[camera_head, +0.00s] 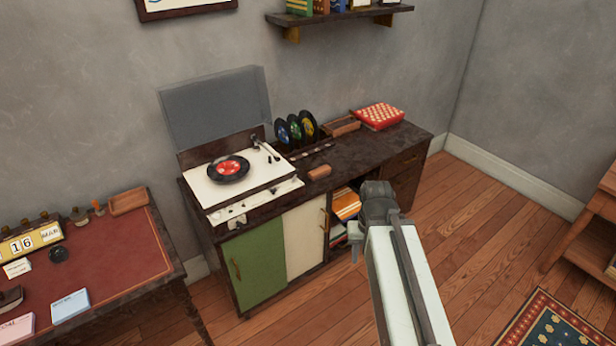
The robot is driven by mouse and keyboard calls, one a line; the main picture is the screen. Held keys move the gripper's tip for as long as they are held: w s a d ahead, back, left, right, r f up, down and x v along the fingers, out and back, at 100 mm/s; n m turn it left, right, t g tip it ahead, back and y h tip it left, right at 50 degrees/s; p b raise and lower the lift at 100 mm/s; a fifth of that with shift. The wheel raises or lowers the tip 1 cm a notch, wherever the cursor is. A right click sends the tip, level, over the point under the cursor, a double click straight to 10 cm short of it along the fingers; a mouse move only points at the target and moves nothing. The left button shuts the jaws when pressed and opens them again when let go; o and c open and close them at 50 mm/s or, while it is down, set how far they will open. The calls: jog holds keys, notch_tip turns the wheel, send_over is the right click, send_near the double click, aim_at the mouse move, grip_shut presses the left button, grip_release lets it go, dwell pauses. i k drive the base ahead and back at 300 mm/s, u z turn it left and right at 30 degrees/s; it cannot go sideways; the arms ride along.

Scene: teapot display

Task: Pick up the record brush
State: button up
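A small brown wooden block that looks like the record brush (319,171) lies on the dark top of the record cabinet (345,155), near its front edge and right of the turntable. My arm reaches in from the bottom right. My gripper (358,245) is in front of the cabinet's open shelf, to the right of the brush and lower in the picture, apart from it. Its fingers are mostly hidden behind my own wrist, so I cannot see whether they are open or shut.
The turntable (245,178) with its raised lid (216,105) stands left of the brush. Several records stand in a rack (305,147) behind it. A wooden tray (342,125) and a red patterned box (378,116) are at the back right. A desk (110,245) is at left.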

aim_at(318, 173)
jog(key=u, duration=0.25)
jog(key=i, duration=1)
jog(key=u, duration=1.55)
jog(key=k, duration=1.3)
jog(key=z, duration=1.1)
jog(key=i, duration=1)
